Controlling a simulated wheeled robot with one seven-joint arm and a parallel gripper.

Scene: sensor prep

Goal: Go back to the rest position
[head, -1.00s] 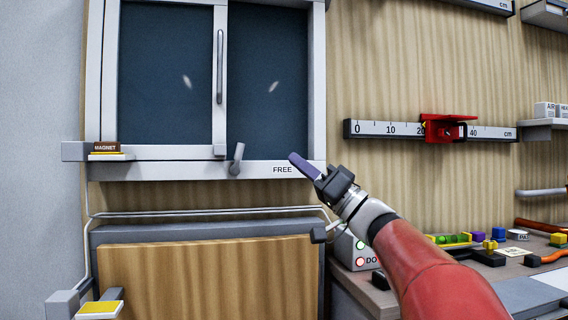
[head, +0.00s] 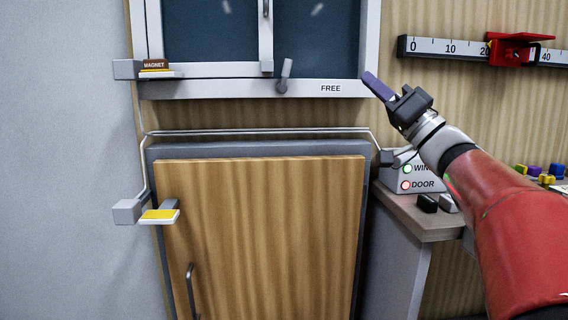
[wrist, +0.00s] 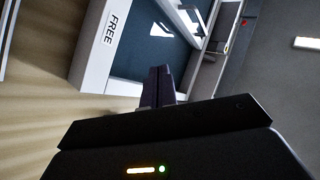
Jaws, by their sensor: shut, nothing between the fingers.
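My gripper (head: 378,87) is at the end of my red arm, raised in front of the lower right corner of the window frame. Its purple fingers are shut with nothing between them, pointing up and left in the head view. In the wrist view the shut fingers (wrist: 158,87) point toward the window (wrist: 150,40), whose frame carries the label FREE. The window also shows in the head view (head: 315,40), with a grey handle (head: 285,75) on its lower frame, left of the gripper.
Below the window is a shut wooden door (head: 265,235). A box with WIN and DOOR lights (head: 415,178), WIN green and DOOR red, stands on the bench (head: 435,220) under my arm. A ruler rail (head: 440,48) with a red slider (head: 510,47) is on the wall at right.

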